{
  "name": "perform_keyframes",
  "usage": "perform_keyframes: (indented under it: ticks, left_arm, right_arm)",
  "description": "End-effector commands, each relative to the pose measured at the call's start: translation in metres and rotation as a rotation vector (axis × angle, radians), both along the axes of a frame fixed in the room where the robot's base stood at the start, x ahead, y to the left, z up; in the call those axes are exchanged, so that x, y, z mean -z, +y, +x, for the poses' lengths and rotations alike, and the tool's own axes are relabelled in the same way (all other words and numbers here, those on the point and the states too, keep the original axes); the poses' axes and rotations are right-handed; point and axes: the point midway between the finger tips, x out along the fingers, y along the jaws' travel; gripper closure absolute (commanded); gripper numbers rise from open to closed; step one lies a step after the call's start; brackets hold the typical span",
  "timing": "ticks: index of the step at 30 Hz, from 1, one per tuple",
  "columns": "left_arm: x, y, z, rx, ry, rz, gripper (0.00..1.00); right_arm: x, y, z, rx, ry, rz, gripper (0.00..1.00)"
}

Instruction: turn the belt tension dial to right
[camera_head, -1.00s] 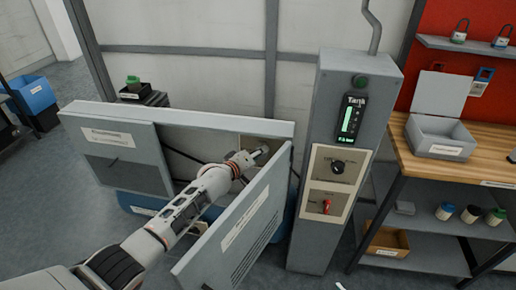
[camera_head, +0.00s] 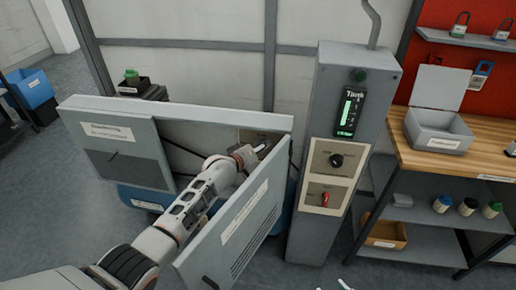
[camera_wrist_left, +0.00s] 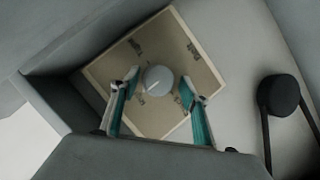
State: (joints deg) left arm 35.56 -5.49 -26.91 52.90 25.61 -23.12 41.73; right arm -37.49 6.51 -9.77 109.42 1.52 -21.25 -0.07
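The dial (camera_wrist_left: 158,80) is a round, light grey knob with a pale pointer line. It sits on a beige panel (camera_wrist_left: 112,72) with dark markings inside the open machine housing (camera_head: 175,104). My left gripper (camera_wrist_left: 158,88) is open, with one teal-sided finger on each side of the dial. Gaps show between the fingers and the knob, and how close the tips are in depth is unclear. In the head view my left gripper (camera_head: 262,147) reaches in behind the open door (camera_head: 240,222), and the dial is hidden there. Small pale pieces at the bottom edge may be my right gripper's tips.
A black pulley (camera_wrist_left: 279,95) with a belt lies right of the panel. The open door stands close along my left arm. A grey control column (camera_head: 310,225) with a black knob and a red switch stands to the right, beside a workbench (camera_head: 405,160).

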Motion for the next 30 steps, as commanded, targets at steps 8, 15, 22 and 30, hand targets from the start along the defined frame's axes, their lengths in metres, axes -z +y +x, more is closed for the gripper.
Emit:
perform_keyframes:
  ticks: [8,15,22,30]
  left_arm:
    - [-0.002,0.000,0.001,0.000,-0.003,-0.003,0.51]
    - [-0.005,0.002,-0.004,0.001,-0.004,-0.004,0.51]
    - [-0.012,0.010,-0.020,0.000,-0.005,-0.005,0.51]
    - [-0.023,0.024,-0.044,-0.001,-0.005,-0.002,0.51]
  right_arm:
    - [0.001,-0.002,-0.001,-0.008,0.001,-0.008,0.60]
    - [0.001,-0.001,-0.002,-0.007,0.003,-0.006,0.60]
    - [0.001,-0.001,-0.001,-0.006,0.001,-0.005,0.60]
    - [0.001,-0.001,-0.001,-0.005,0.002,-0.004,0.60]
